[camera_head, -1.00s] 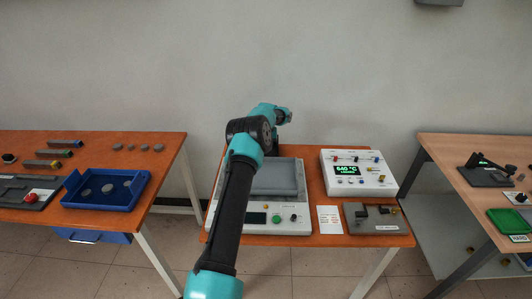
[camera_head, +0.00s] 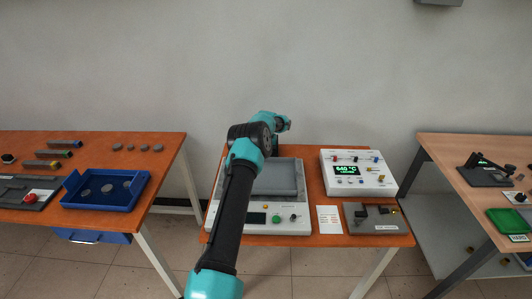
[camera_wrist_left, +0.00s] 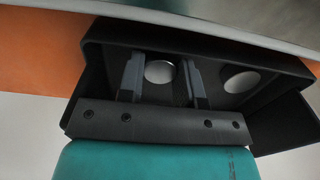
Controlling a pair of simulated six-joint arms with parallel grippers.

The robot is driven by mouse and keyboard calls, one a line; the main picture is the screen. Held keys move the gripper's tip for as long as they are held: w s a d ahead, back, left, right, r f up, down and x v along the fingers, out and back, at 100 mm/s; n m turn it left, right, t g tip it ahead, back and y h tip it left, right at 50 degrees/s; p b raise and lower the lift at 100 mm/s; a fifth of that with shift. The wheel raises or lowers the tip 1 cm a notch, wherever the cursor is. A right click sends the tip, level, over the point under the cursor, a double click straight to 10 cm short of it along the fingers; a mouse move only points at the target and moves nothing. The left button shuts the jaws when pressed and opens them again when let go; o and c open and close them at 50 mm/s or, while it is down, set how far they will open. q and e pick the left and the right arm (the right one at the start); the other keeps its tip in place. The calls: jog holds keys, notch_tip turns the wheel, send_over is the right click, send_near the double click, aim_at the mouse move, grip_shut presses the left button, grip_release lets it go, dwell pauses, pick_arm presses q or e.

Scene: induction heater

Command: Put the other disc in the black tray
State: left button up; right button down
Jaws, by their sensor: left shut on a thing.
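In the left wrist view my left gripper (camera_wrist_left: 162,80) reaches into the black tray (camera_wrist_left: 285,64). Its two fingers stand either side of a pale round disc (camera_wrist_left: 160,72) and are shut on it. A second pale disc (camera_wrist_left: 242,82) lies in the tray to the right of the fingers, apart from them. In the head view my arm hides the gripper, and I cannot make out the black tray or these discs there. My right gripper is in neither view.
A white machine with a grey top (camera_head: 275,178) stands under my arm. A white control box (camera_head: 358,173) reading 640 °C and a grey fixture (camera_head: 373,217) stand to its right. The left table carries a blue tray (camera_head: 104,202) with several discs.

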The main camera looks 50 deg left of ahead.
pick_arm(q)
jog(key=o, duration=1)
jog(key=shift+c, duration=0.2)
notch_tip(320, 180, up, 12)
jog(key=shift+d, duration=0.1)
dwell(0.4)
